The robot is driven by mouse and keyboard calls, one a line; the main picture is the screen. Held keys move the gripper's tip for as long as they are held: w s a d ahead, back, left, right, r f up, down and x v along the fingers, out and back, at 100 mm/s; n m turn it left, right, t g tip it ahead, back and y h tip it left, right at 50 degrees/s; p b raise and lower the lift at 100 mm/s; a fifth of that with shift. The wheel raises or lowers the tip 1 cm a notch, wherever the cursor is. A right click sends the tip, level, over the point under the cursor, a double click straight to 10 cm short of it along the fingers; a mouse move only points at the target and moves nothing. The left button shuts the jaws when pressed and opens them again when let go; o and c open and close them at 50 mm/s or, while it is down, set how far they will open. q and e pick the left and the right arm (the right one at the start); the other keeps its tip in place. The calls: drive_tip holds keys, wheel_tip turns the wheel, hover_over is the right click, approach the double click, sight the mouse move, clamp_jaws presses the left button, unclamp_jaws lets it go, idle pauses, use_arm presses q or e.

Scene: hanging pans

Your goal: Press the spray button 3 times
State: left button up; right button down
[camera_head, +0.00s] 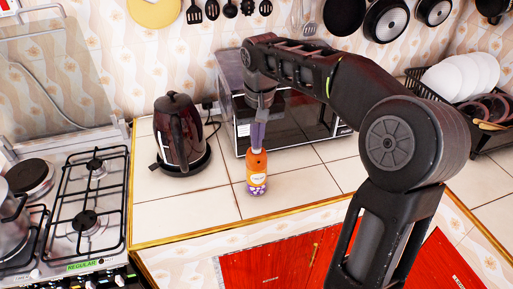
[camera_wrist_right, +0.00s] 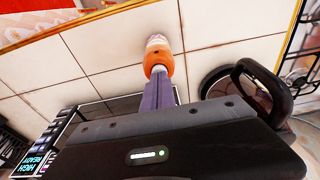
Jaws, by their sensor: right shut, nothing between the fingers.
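An orange spray bottle (camera_head: 257,178) with a purple-and-white label stands upright on the white tiled counter, in front of the microwave. My right gripper (camera_head: 257,146) points down right above it, with its purple fingers shut and empty. In the head view the fingertips meet the top of the bottle. In the right wrist view the fingers (camera_wrist_right: 158,75) also end at the orange top of the bottle (camera_wrist_right: 157,58). They hide the spray button, so I cannot tell whether it is pressed. My left gripper is not in view.
A dark kettle (camera_head: 180,135) stands to the left of the bottle, and a microwave (camera_head: 300,118) is close behind it. A gas stove (camera_head: 85,195) is at the far left. A dish rack (camera_head: 480,125) with plates stands at the right. The counter in front of the bottle is clear.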

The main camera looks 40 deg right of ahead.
drive_tip(key=shift+f, duration=0.2)
drive_tip(key=shift+r, duration=0.15)
drive_tip(key=shift+r+p, duration=0.7)
drive_tip(key=shift+r, duration=0.05)
drive_tip(key=shift+f+b, duration=0.7)
drive_tip(key=shift+f, duration=0.25)
idle(0.5)
drive_tip(key=shift+r, duration=0.15)
drive_tip(key=shift+r+p, duration=0.8)
